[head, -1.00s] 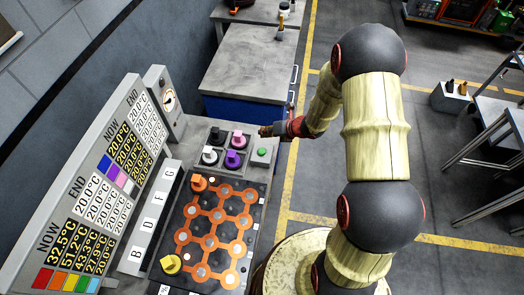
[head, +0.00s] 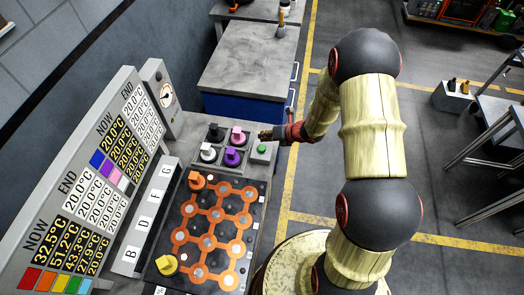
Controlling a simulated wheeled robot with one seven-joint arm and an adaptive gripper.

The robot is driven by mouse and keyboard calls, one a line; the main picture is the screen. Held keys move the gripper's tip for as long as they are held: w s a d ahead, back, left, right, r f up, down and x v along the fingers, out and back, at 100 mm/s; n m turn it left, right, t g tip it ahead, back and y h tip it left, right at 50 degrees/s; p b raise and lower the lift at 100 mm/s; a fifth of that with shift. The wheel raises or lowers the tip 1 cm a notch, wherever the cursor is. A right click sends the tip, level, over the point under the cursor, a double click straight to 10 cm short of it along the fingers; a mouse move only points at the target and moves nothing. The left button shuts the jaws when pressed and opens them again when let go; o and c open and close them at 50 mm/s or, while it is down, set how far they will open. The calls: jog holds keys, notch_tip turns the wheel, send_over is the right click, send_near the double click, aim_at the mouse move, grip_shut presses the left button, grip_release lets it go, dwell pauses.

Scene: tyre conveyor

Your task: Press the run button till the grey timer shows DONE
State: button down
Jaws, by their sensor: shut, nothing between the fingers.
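The green run button (head: 262,149) sits on a small light box at the top right of the control bench. My gripper (head: 264,135) is shut and empty, just beyond the button in the picture; it looks apart from it, but the height gap cannot be told. The grey timer (head: 158,92) stands upright at the end of the display board, with a round white dial. Its pointer and lettering are too small to read.
Black, pink, white and purple knobs (head: 232,157) sit left of the button. An orange-lined plate (head: 212,235) with orange and yellow knobs lies nearer. A temperature board (head: 112,130) stands at left. A grey-topped cabinet (head: 245,70) stands beyond.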

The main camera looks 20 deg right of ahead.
aim_at(264, 147)
jog(key=shift+f+b, duration=1.05)
jog(key=shift+f, duration=0.65)
jog(key=shift+f+b, duration=0.4)
jog(key=shift+f+b, duration=0.5)
jog(key=shift+f, duration=0.1)
dwell(0.8)
jog(key=shift+r, duration=0.1)
jog(key=shift+r+p, duration=0.75)
jog(key=shift+r, duration=0.2)
jog(key=shift+r+p, duration=1.9)
jog(key=shift+r, duration=0.65)
